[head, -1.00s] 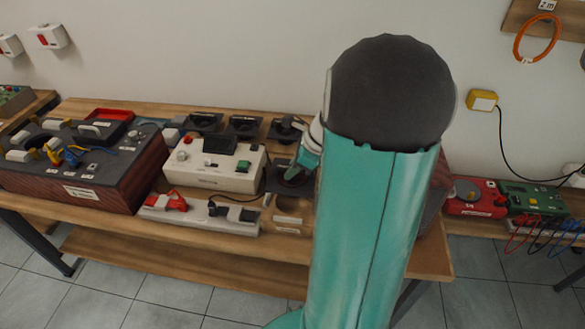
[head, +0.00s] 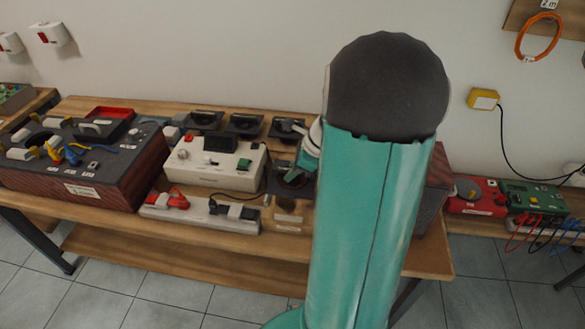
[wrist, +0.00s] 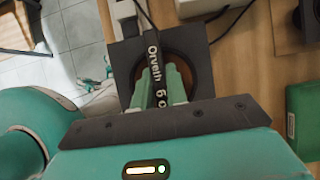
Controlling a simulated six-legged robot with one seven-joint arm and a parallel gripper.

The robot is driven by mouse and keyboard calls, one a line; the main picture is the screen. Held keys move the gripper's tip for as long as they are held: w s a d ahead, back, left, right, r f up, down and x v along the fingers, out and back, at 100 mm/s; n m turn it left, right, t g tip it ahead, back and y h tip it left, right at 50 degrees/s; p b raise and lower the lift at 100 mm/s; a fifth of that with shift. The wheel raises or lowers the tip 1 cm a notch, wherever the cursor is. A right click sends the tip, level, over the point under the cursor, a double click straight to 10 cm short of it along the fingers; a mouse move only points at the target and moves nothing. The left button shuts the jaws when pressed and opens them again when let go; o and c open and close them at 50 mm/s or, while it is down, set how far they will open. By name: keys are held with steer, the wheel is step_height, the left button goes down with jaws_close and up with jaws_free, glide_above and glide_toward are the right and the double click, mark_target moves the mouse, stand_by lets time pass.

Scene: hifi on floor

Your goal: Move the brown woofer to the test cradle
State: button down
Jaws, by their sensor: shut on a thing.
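The brown woofer (wrist: 127,72), a black square frame with a brown round cone and a labelled bar across it, lies under my gripper (wrist: 160,84) in the wrist view. The green fingers are shut on the bar, whose label is partly covered. In the head view my gripper (head: 303,168) comes down on the woofer (head: 284,186) from the right, beside the white tester box. I cannot tell whether the woofer touches the surface below. A labelled wooden piece (head: 289,217) with a round dark area stands just in front of it; whether it is the test cradle is unclear.
Several black square speakers (head: 245,124) line the bench's back. The white tester box (head: 213,165) and a power strip (head: 200,213) stand to the left, with a dark console (head: 85,165) beyond. Cables run near the woofer. My arm hides the bench's right part.

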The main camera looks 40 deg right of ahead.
mark_target(293, 180)
steer(key=shift+f, duration=0.55)
steer(key=shift+f, duration=0.7)
steer(key=shift+f, duration=0.35)
steer(key=shift+f, duration=0.35)
steer(key=shift+f, duration=0.3)
steer(key=shift+f, duration=0.4)
steer(key=shift+f, duration=0.3)
steer(key=shift+f, duration=0.35)
steer(key=shift+f, duration=0.75)
